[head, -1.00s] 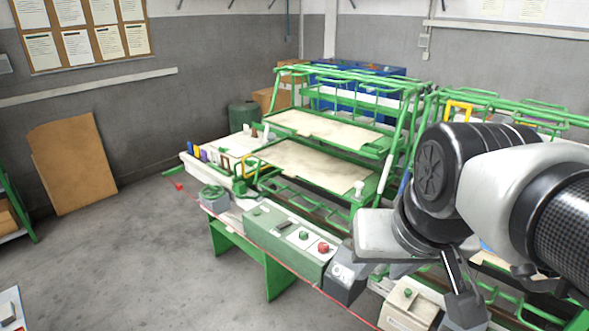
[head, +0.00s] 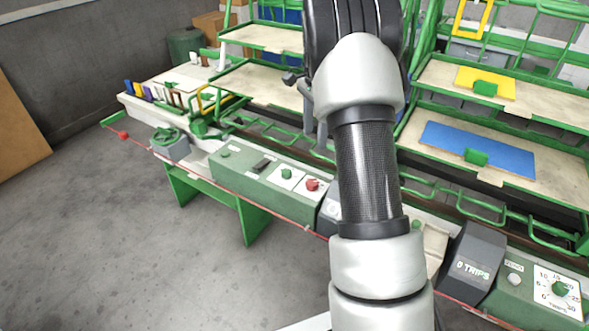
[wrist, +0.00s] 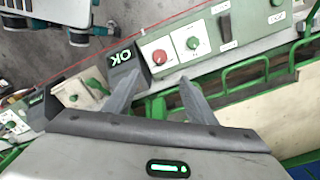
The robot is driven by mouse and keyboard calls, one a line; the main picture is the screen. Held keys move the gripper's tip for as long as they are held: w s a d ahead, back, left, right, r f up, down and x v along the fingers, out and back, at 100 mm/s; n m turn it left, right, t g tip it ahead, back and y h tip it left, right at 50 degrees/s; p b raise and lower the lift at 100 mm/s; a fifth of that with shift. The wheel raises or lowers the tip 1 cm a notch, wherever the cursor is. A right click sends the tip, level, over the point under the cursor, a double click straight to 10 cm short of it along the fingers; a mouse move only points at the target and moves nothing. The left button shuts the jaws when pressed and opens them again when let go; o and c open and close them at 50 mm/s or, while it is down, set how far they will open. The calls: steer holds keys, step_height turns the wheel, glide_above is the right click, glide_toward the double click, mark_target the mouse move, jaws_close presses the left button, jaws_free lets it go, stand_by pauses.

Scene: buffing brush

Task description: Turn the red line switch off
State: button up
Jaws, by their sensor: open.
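The red line switch (head: 312,185) is a red knob on a white plate at the right end of a green control box. It also shows in the wrist view (wrist: 159,57), above and beyond my fingertips. I cannot tell which position its knob is in. My gripper (wrist: 159,82) is open and empty, with its two fingers spread toward the panel and apart from the switch. In the head view my arm hides the gripper and stands just right of the switch.
A green knob (head: 287,174) on a white plate sits left of the switch. A dark box with a lit OK display (wrist: 125,58) adjoins the switch in the wrist view. Green racks with boards (head: 470,185) stand behind. A "0 TRIPS" display (head: 473,268) is at right.

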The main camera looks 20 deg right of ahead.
mark_target(313, 182)
step_height(313, 182, down, 18)
steer(key=shift+d+r+b, duration=0.1)
steer(key=shift+b, duration=0.6)
steer(key=shift+c, duration=0.2)
steer(key=c, duration=1)
